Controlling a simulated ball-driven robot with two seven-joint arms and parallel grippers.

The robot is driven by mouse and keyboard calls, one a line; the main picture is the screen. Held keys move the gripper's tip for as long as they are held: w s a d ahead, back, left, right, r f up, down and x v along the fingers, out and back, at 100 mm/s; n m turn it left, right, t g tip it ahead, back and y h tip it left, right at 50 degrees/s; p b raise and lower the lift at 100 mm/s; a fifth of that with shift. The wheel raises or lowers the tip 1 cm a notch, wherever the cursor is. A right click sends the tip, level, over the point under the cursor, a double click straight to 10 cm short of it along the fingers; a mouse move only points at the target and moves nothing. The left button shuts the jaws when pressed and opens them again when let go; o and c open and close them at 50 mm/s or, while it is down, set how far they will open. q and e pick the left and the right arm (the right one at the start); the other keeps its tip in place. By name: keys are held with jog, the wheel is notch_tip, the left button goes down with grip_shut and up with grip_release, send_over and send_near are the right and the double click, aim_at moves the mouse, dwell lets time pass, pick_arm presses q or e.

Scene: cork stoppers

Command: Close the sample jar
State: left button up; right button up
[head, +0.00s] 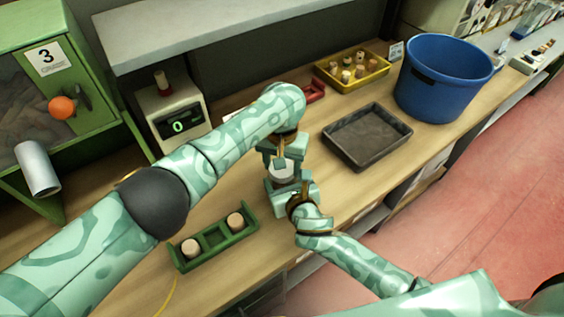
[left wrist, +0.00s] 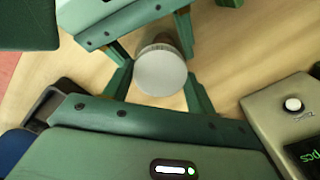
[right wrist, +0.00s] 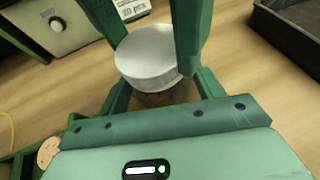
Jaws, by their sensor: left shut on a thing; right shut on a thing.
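The sample jar stands upright with a round white lid (head: 281,172) on top, between my two grippers in the head view. In the right wrist view, the lid (right wrist: 148,52) sits over the brownish jar body (right wrist: 168,94); whether it is fully seated I cannot tell. My left gripper (left wrist: 160,72) comes from above, shut on the lid, its fingers at either side of the rim. My right gripper (right wrist: 162,90) comes from the front side, shut on the jar body below the lid. Most of the jar body is hidden by fingers and lid.
A green rack (head: 214,238) with two corks stands at the front left. A dark tray (head: 367,136), a yellow tray (head: 376,72) of corks, a blue bucket (head: 446,78) and a scale (head: 172,115) stand around. A green cabinet (head: 88,125) is at the left.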

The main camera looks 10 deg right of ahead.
pick_arm(q)
jog(key=m, duration=0.9)
jog(key=shift+m, duration=0.3)
jog(key=m, duration=0.5)
jog(key=shift+m, duration=0.4)
jog(key=m, duration=1.2)
jog(key=o, duration=1.2)
jog(key=shift+c, duration=0.2)
notch_tip(320, 180, up, 12)
